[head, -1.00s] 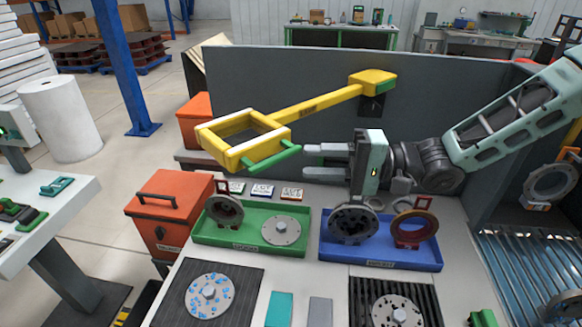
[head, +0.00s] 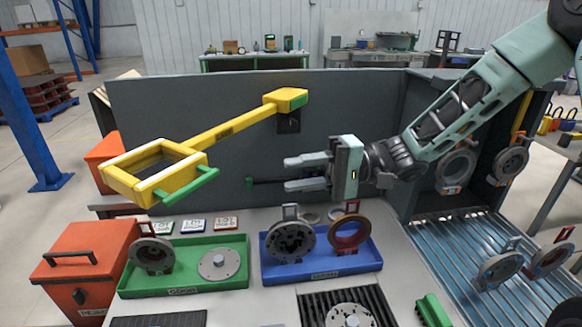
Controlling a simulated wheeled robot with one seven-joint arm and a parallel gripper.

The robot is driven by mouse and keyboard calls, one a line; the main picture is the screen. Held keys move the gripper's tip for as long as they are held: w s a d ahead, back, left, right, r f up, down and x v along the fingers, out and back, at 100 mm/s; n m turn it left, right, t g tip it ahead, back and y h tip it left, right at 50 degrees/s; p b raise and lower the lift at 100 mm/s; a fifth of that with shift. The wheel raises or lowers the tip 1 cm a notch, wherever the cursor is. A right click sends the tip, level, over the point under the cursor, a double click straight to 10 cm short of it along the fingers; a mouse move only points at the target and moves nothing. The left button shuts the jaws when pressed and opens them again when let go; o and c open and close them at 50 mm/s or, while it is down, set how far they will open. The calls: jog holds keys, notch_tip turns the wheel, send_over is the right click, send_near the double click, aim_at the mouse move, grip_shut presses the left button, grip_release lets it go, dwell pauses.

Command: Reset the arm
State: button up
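My gripper (head: 308,173) is in the middle of the head view, pointing left, raised above the workbench in front of the grey back panel. Its two grey fingers are spread apart with nothing between them. The yellow arm with a square frame (head: 230,128) and a green handle is fixed to the back panel, to the left of my gripper and apart from it. The blue tray (head: 335,272) lies below my gripper. It holds a dark flange (head: 291,240) and a reddish-brown ring (head: 350,232).
A green tray (head: 225,281) with a ring and a grey disc lies left of the blue one. An orange box (head: 85,262) stands at far left. At right, ribbed blue rollers (head: 450,270) carry rings, and more rings hang above them (head: 511,162).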

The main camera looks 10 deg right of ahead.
jog(key=a+f+n+t+h+b, duration=0.35)
jog(key=f+t+h+b, duration=0.2)
jog(key=f+h, duration=0.55)
jog(key=s+d+f+n+g+h+b, duration=0.1)
jog(key=s+d+n+g+h, duration=0.1)
jog(key=s, duration=0.9)
jog(key=s+d+f+n+g+h+b, duration=0.2)
jog(key=s+d+g+h, duration=0.1)
jog(key=s, duration=0.8)
jog(key=shift+h, duration=0.7)
jog(key=shift+o, duration=0.4)
jog(key=shift+d, duration=0.1)
